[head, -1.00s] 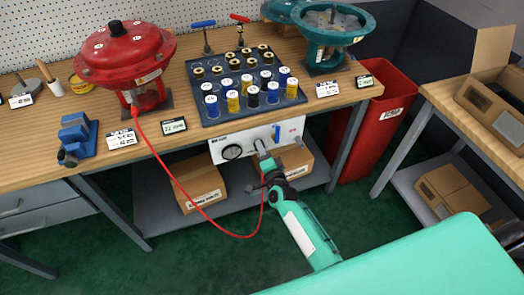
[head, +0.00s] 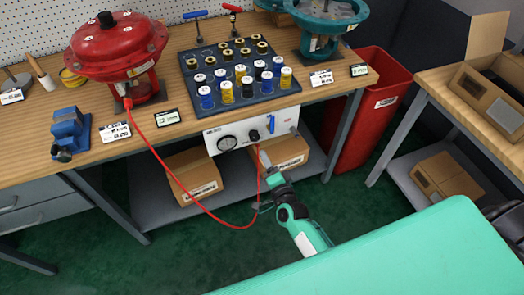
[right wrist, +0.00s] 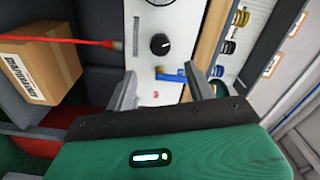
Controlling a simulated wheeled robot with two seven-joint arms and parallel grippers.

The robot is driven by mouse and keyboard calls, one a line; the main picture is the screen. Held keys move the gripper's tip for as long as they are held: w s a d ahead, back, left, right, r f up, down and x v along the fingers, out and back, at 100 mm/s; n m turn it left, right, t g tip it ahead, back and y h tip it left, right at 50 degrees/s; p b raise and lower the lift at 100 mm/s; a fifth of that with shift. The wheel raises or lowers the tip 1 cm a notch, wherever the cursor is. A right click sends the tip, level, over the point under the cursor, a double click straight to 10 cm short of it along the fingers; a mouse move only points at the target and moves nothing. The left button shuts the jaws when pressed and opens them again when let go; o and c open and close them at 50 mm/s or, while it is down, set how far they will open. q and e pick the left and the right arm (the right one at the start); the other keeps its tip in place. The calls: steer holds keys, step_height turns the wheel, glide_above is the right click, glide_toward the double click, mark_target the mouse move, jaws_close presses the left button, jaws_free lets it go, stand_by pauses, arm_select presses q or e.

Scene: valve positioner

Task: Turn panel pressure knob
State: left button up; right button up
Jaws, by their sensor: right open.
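The white panel (head: 222,131) hangs under the front edge of the workbench. It has a round gauge (head: 228,143), a black knob (head: 254,135) and a blue lever (head: 270,124) to the knob's right. My right gripper (head: 264,156) is just below the knob in the head view, apart from it. In the right wrist view, the gripper (right wrist: 160,88) is open and empty. The black knob (right wrist: 160,44) lies ahead, beyond the fingertips, and the blue lever (right wrist: 172,76) shows between the fingers. My left gripper is not in view.
A red hose (head: 180,190) runs from the red actuator (head: 118,50) and loops down near my right gripper. Cardboard boxes (head: 192,175) stand on the shelf below. A red bin (head: 368,120) is at the right. A tray (head: 240,102) of small parts sits above the panel.

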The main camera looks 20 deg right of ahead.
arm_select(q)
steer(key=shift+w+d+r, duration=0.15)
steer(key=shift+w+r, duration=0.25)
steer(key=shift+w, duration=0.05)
arm_select(e)
steer(key=shift+s+d, duration=0.1)
steer(key=shift+s, duration=2.05)
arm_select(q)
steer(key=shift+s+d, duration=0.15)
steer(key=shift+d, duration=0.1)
